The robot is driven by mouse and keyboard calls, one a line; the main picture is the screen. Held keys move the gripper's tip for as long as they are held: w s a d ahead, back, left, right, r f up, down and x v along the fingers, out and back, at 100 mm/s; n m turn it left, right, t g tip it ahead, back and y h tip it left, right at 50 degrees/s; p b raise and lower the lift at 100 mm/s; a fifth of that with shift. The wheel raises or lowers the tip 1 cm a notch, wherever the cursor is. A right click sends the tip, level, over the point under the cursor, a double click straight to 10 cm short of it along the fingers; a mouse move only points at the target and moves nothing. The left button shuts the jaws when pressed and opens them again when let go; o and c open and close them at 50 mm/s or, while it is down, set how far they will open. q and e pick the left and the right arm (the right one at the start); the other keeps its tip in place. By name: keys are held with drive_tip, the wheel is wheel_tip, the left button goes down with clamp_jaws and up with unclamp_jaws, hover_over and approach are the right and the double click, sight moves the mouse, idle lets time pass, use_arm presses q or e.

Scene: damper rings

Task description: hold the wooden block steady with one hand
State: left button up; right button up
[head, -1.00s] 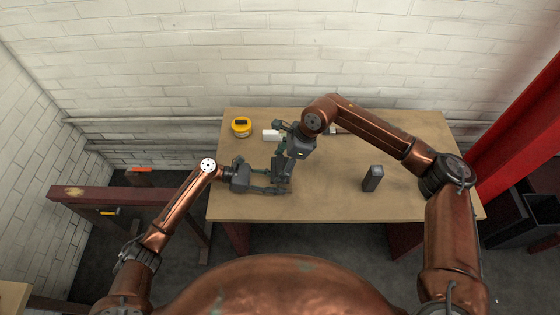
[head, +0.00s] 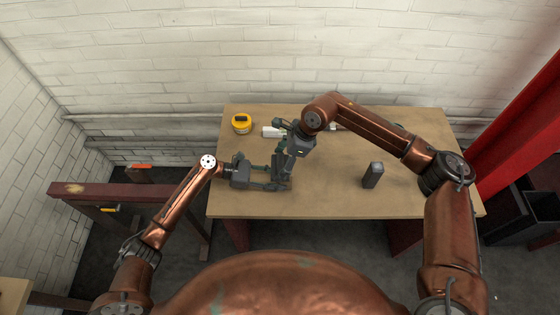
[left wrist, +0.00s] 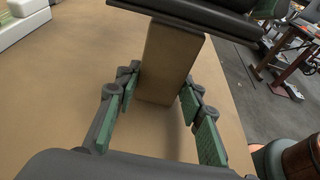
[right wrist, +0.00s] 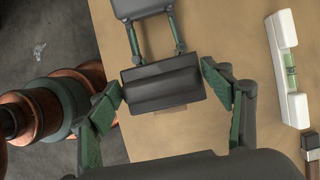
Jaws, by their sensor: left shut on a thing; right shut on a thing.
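The wooden block (left wrist: 168,62) stands upright on the table between the fingers of my left gripper (left wrist: 160,86), which is shut on its lower part. A dark block (right wrist: 162,82) with a ridged top lies across the top of the wooden block. My right gripper (right wrist: 163,86) is shut on this dark block from above, one finger at each end. In the head view my left gripper (head: 281,183) and right gripper (head: 281,162) meet at the table's left part. There the arms and grippers mostly hide the wooden block.
A white level with a green vial (right wrist: 286,62) lies behind the grippers. A yellow round thing (head: 241,123) sits at the table's back left corner. A dark upright block (head: 373,175) stands on the right. The table (head: 325,190) is clear between it and my grippers.

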sight(292, 171)
drive_tip(key=shift+f, duration=0.65)
drive_tip(key=shift+d, duration=0.15)
drive_tip(key=shift+d, duration=1.9)
drive_tip(key=shift+c, duration=0.2)
drive_tip(key=shift+a, duration=0.15)
drive_tip(key=shift+o, duration=0.2)
drive_tip(key=shift+a+f, duration=0.15)
drive_tip(key=shift+a, duration=0.65)
drive_tip(key=shift+a+f, duration=0.1)
drive_tip(key=shift+a, duration=0.7)
drive_tip(key=shift+s+a+f, duration=0.1)
drive_tip(key=shift+a, duration=0.15)
